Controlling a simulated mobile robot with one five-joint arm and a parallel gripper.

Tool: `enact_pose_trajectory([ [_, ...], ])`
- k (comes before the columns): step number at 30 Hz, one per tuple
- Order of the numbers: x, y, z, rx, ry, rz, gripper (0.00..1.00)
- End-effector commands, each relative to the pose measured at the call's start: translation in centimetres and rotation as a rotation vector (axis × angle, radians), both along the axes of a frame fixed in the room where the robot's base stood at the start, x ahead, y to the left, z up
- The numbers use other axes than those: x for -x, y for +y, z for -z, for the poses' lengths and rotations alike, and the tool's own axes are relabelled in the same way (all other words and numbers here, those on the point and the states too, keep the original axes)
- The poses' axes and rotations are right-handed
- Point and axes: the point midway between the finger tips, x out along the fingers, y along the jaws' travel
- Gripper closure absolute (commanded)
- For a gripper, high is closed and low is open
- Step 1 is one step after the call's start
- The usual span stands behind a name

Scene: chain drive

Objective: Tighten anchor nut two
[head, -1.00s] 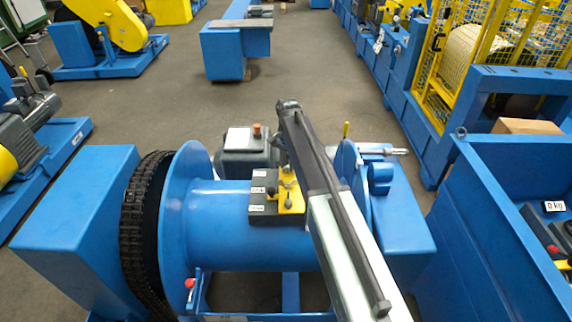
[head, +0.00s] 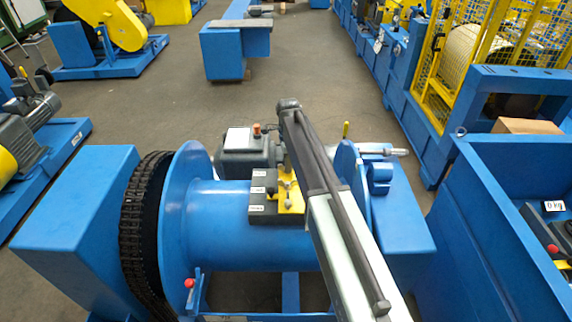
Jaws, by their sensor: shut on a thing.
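A yellow anchor plate (head: 291,203) with small grey nuts sits at the right side of a black block (head: 262,203) on top of the blue drum (head: 225,208). The block has several white labels, too small to read. My arm reaches up from the lower right and bends down at its far end. My gripper (head: 285,172) points down over the far part of the yellow plate, shut on a small grey nut. The arm link partly covers it, and I cannot tell which numbered nut it holds.
A black chain (head: 145,230) runs around the sprocket beside the drum's left flange (head: 183,215). A grey motor (head: 247,150) stands behind the drum. A blue bin (head: 490,230) is at the right.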

Motion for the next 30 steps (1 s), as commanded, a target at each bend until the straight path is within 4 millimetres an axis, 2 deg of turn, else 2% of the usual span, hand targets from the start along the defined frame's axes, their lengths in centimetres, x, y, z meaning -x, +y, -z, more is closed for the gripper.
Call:
enact_pose_trajectory([
  [9,-0.13,0.16,-0.04,-0.003,-0.003,0.133,1.00],
  [30,-0.13,0.19,-0.03,-0.003,-0.003,0.174,1.00],
])
